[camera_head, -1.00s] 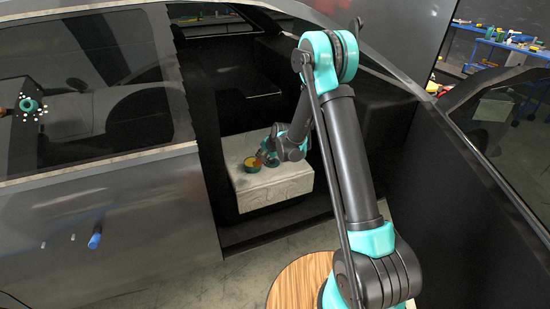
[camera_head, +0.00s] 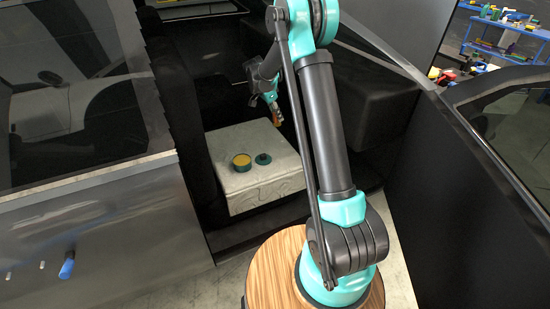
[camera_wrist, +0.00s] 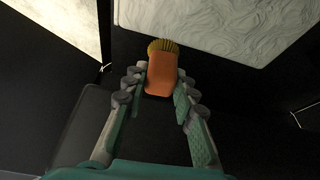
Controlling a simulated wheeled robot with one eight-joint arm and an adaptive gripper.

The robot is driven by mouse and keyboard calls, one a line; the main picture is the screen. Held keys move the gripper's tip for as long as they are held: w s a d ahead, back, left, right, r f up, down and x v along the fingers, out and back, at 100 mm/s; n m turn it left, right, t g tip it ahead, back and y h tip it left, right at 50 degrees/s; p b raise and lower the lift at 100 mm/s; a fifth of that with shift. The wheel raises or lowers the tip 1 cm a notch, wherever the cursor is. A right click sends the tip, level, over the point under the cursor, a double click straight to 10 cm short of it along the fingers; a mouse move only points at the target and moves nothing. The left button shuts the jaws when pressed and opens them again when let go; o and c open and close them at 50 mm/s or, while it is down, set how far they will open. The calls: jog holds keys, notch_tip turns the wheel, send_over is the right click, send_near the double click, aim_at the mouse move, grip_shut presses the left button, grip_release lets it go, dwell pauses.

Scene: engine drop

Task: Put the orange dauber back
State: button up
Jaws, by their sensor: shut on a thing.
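The orange dauber (camera_wrist: 162,76), with short yellow bristles, is held between the two fingers of my gripper (camera_wrist: 160,86) in the wrist view, bristles pointing away from the palm. In the head view my gripper (camera_head: 271,98) hangs above the far right part of a pale block, with the dauber (camera_head: 277,117) pointing down, clear of its top. A round green tin (camera_head: 242,163) with yellow contents stands open on the block. A green disc with a knob, like a lid (camera_head: 263,159), lies just right of the tin.
The pale block (camera_head: 270,188) sits inside the dark car's door opening. The grey car side (camera_head: 90,235) is at left and an open door (camera_head: 450,190) at right. A blue cart with tools (camera_head: 500,40) stands far behind.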

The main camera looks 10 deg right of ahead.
jog(key=shift+f, duration=0.1)
notch_tip(320, 180, down, 20)
jog(key=shift+r, duration=0.25)
jog(key=shift+f, duration=0.1)
dwell(0.4)
jog(key=o, duration=1)
